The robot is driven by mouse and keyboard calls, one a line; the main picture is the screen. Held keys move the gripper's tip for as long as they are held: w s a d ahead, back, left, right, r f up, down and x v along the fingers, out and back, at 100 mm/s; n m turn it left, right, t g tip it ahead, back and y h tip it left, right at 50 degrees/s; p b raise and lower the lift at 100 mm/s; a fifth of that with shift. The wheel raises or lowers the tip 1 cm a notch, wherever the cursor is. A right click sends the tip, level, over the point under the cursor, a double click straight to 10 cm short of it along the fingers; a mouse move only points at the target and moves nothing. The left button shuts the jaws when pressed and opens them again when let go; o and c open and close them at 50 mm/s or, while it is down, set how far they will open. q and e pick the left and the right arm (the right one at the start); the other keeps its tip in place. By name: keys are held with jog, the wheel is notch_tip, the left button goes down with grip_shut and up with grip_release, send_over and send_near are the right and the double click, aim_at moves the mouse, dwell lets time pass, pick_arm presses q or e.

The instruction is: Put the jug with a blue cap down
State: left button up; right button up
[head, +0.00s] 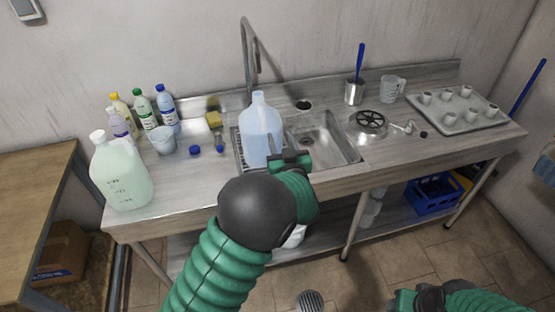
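A translucent pale-blue jug (259,122) stands upright at the left part of the sink, over or on the drain rack. No cap shows on its neck. A loose blue cap (195,150) lies on the counter to its left. My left gripper (287,153) is at the lower right side of the jug, overlapping it in the head view. Its fingers are partly hidden, so I cannot tell whether they grip it. My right gripper (403,298) is only partly in view at the bottom edge, away from the counter.
A pale-green jug with a white cap (122,175) stands at the counter's left end. Several bottles (142,110) and a white cup (162,140) stand behind it. The faucet (249,60) rises behind the blue jug. A tray of cups (456,112) is at the right.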

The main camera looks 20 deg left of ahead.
pick_arm(q)
jog(key=s+a+f+m+g+h, duration=0.3)
jog(key=a+f+h, duration=0.1)
jog(key=f+h, duration=0.3)
jog(key=s+f+m+g, duration=0.1)
jog(key=s+f+g, duration=0.1)
jog(key=s, duration=0.7)
jog(key=s+f+m+g+h, duration=0.1)
jog(key=s+g, duration=0.3)
jog(key=s, duration=0.5)
jog(key=s+d+f+m+g+h, duration=0.1)
jog(key=s+f+g, duration=0.2)
jog(key=s, duration=0.6)
jog(key=shift+f+g, duration=0.4)
jog(key=shift+f, duration=0.15)
pick_arm(e)
jog(key=shift+w+a+r, duration=0.15)
jog(key=shift+w+a, duration=0.05)
jog(key=shift+a, duration=0.75)
jog(key=shift+w+a+r, duration=0.1)
jog(key=shift+w+a, duration=0.1)
jog(key=shift+a, duration=0.75)
